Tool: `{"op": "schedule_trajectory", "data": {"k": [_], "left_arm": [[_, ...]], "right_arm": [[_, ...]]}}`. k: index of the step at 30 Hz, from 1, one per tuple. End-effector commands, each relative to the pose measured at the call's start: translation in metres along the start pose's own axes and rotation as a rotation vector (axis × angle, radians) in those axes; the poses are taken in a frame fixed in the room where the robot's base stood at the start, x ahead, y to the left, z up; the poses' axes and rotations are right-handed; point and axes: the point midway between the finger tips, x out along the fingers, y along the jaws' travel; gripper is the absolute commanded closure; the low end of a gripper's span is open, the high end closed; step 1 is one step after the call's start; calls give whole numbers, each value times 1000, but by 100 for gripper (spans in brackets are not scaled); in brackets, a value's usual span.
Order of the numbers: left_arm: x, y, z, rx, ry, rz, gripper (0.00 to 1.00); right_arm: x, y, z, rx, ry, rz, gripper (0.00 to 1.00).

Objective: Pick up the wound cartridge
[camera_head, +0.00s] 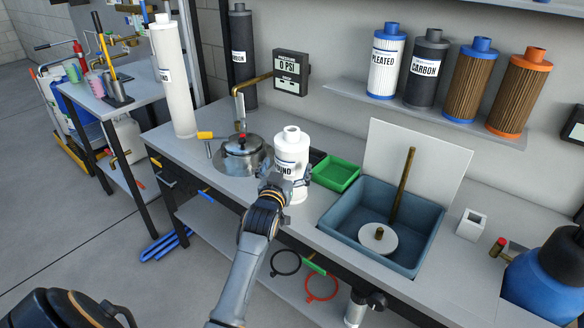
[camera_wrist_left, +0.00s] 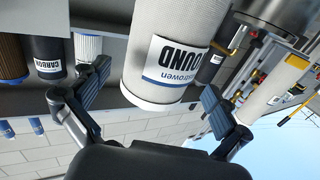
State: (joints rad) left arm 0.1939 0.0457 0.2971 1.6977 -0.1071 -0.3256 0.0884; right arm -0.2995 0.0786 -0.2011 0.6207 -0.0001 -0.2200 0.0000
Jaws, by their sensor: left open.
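The wound cartridge (camera_head: 291,150) is a white cylinder with a narrower top, standing upright on the grey bench. Its label is partly hidden by my gripper. In the left wrist view, which looks upside down, the cartridge (camera_wrist_left: 190,25) fills the upper middle with the letters "OUND" readable. My left gripper (camera_head: 286,182) is in front of the cartridge's lower part, with its fingers spread. In the left wrist view the open gripper (camera_wrist_left: 152,97) has one finger to each side of the cartridge, with visible gaps.
A metal housing (camera_head: 243,157) stands close left of the cartridge and a green tray (camera_head: 335,173) close right. A blue-grey basin (camera_head: 431,224) with an upright rod is farther right. A tall white cartridge (camera_head: 172,85) stands at the bench's left; several filters line the shelf (camera_head: 360,98).

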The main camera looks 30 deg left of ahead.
Motion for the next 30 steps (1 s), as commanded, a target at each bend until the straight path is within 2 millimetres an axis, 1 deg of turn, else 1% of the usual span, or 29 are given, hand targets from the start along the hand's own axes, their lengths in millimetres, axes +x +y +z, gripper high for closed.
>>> {"op": "schedule_trajectory", "data": {"k": [1,5,7,12,15,18,25,26,27,29,30], "left_arm": [[5,0,-1,0,0,0,0],[12,0,-1,0,0,0,0],[18,-1,-2,1,0,0,0],[43,-2,-3,0,-1,0,0],[54,-2,-2,0,-1,0,0],[60,-2,-2,0,-1,0,0],[61,-2,-1,1,-1,0,0],[61,-2,-1,1,-1,0,4],[61,-2,-1,1,-1,0,12],[61,-2,-1,0,-1,0,24],[61,-2,-1,0,-1,0,33]], "right_arm": [[0,-1,0,0,0,-1,60],[-1,-2,0,1,0,-2,60],[-3,-2,0,1,0,-2,60],[-7,-1,-1,1,0,-2,60],[-7,-1,-1,1,0,-2,60],[-7,-1,0,1,-1,-1,60],[-7,0,0,1,-1,0,60],[-7,1,0,1,-1,1,60],[-7,1,0,1,-1,1,60],[-7,2,0,1,-1,2,60],[-7,2,0,0,-2,3,60]]}}
